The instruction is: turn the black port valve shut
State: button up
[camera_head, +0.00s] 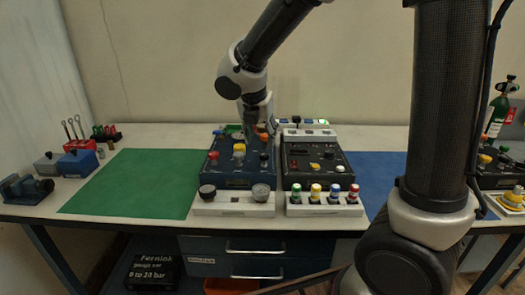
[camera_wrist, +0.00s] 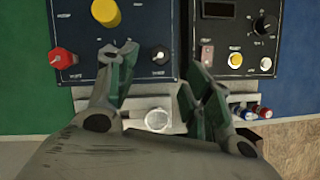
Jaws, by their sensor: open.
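The blue panel (camera_head: 226,171) stands on the table with red, yellow and black controls on it. My gripper (camera_head: 255,132) is over the back part of the panel in the head view.
A yellow knob (camera_wrist: 105,12) and a red knob (camera_wrist: 62,58) lie left of the black one. A black panel (camera_head: 310,175) stands close on the right. The green mat (camera_head: 130,183) is clear.

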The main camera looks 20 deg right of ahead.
aim_at(264, 154)
jog(key=x, duration=0.8)
jog(key=shift+r, duration=0.1)
jog(key=shift+c, duration=0.2)
jog(key=c, duration=1)
